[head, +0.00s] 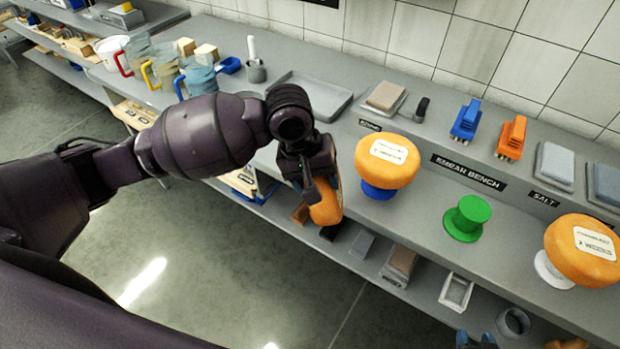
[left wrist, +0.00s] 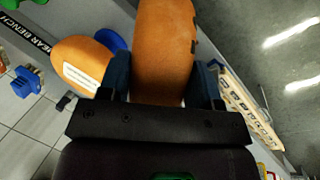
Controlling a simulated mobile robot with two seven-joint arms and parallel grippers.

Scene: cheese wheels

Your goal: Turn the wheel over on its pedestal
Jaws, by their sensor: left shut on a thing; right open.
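An orange cheese wheel (head: 326,208) is held on edge in my left gripper (head: 316,183), off the bench's front edge; the arm partly hides it. In the left wrist view the wheel (left wrist: 163,45) sits between the two fingers, gripped across its thickness. A green pedestal (head: 468,217) stands bare on the bench. A second labelled orange wheel (head: 387,160) lies flat on a blue pedestal (head: 378,191). A third labelled wheel (head: 582,252) lies on a white pedestal (head: 549,271). The tips of my right gripper (head: 476,341) show at the bottom edge, apart and empty.
Blue (head: 467,121) and orange (head: 511,137) brushes, a grey tray (head: 310,96) and jugs stand along the back. A lower shelf (head: 425,288) holds blocks and a small tray. Bench surface around the green pedestal is clear. An orange thing (head: 567,344) shows at the bottom edge.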

